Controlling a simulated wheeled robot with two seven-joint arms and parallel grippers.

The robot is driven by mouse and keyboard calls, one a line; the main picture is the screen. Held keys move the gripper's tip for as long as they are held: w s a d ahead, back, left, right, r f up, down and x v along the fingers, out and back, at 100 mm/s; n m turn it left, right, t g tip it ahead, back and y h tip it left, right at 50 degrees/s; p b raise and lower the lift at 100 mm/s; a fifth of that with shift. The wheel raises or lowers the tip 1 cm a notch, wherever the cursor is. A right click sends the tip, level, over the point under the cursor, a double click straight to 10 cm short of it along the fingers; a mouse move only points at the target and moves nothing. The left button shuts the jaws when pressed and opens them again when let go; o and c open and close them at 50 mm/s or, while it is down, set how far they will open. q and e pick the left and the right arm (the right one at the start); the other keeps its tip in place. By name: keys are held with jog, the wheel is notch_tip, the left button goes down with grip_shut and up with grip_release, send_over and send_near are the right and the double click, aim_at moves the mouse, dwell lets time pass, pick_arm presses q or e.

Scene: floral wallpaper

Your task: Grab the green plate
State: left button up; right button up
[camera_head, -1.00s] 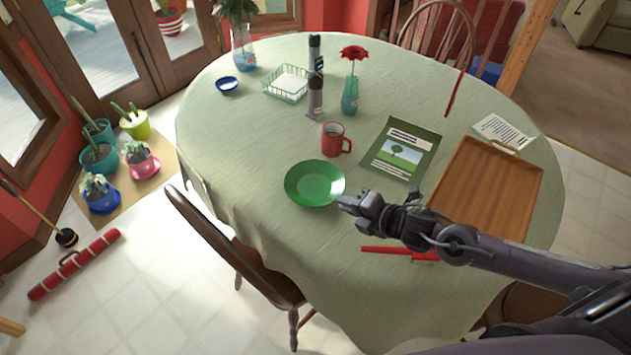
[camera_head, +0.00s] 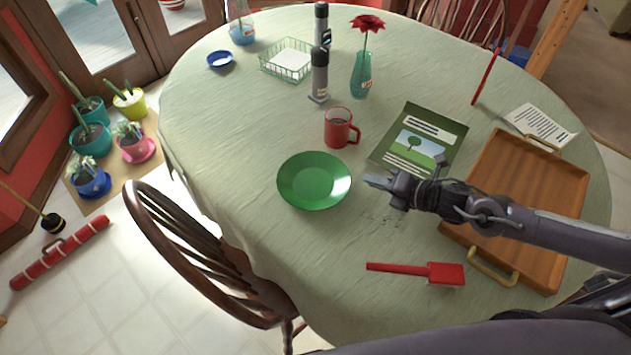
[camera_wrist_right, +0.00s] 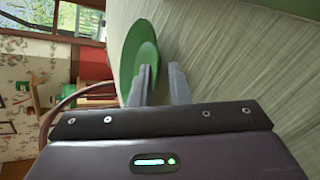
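The green plate (camera_head: 314,181) lies flat on the cloth-covered table near its front left edge. My right gripper (camera_head: 372,181) is just to the right of the plate's rim in the head view, with no visible contact. In the right wrist view the plate (camera_wrist_right: 137,50) shows beyond the fingers, partly hidden by the left finger. The two fingers of my right gripper (camera_wrist_right: 161,82) stand apart with a gap between them and nothing held. My left gripper is not in view.
A red mug (camera_head: 341,128) stands behind the plate, and a green booklet (camera_head: 419,139) lies behind my right gripper. A wooden tray (camera_head: 555,180) is to the right. A red-handled tool (camera_head: 414,270) lies in front. A chair (camera_head: 205,255) stands at the near left.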

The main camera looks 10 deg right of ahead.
aim_at(346, 173)
jog(key=shift+w+a+f, duration=0.25)
jog(key=shift+w+a, duration=0.5)
jog(key=shift+a, duration=0.15)
jog(key=p+x, duration=0.1)
jog(key=x, duration=0.4)
jog(key=shift+d, duration=0.1)
grip_shut()
